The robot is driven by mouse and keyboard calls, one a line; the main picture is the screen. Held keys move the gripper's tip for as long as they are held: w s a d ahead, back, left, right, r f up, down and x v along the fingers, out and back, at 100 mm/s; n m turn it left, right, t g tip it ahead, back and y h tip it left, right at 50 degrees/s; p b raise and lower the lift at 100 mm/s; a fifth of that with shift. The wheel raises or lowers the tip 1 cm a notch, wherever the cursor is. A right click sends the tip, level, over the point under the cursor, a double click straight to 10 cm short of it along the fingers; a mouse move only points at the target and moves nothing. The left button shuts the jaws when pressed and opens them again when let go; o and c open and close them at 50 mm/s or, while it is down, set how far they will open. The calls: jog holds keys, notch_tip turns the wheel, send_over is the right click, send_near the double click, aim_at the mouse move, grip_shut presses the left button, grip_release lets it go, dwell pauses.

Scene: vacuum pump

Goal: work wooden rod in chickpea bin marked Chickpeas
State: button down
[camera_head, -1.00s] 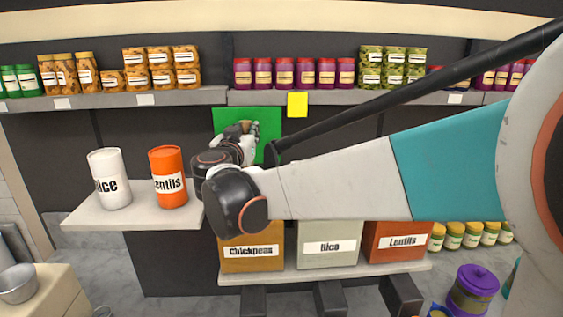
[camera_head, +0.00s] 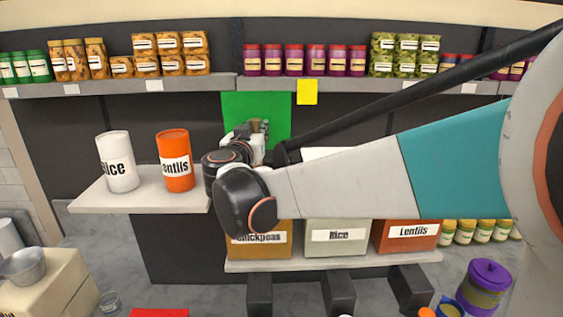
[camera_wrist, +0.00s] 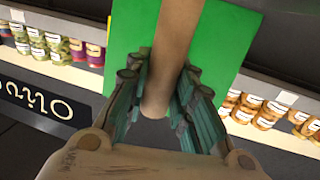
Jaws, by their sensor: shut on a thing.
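The wooden rod (camera_wrist: 174,45) shows in the wrist view as a pale brown stick between the fingers of my gripper (camera_wrist: 158,88). My gripper is shut on the rod, and its end shows between the fingers. In the head view my gripper (camera_head: 260,130) is in front of the green panel (camera_head: 245,103); the rod cannot be made out clearly there. The chickpea bin (camera_head: 262,250), brown with a white "Chickpeas" label, stands on a low shelf below my arm. My wrist covers its top and part of its label, so its inside is hidden.
A grey Rice bin (camera_head: 336,247) and an orange Lentils bin (camera_head: 405,247) stand right of the chickpea bin. A white Rice canister (camera_head: 117,150) and an orange Lentils canister (camera_head: 175,150) stand on the left shelf (camera_head: 90,196). Jars line the upper shelf (camera_head: 200,84).

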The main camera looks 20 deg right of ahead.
aim_at(255, 117)
jog(key=shift+s+f, duration=0.1)
jog(key=shift+f, duration=0.2)
jog(key=shift+r, duration=0.1)
jog(key=shift+r+p, duration=1.4)
jog(key=shift+r, duration=0.85)
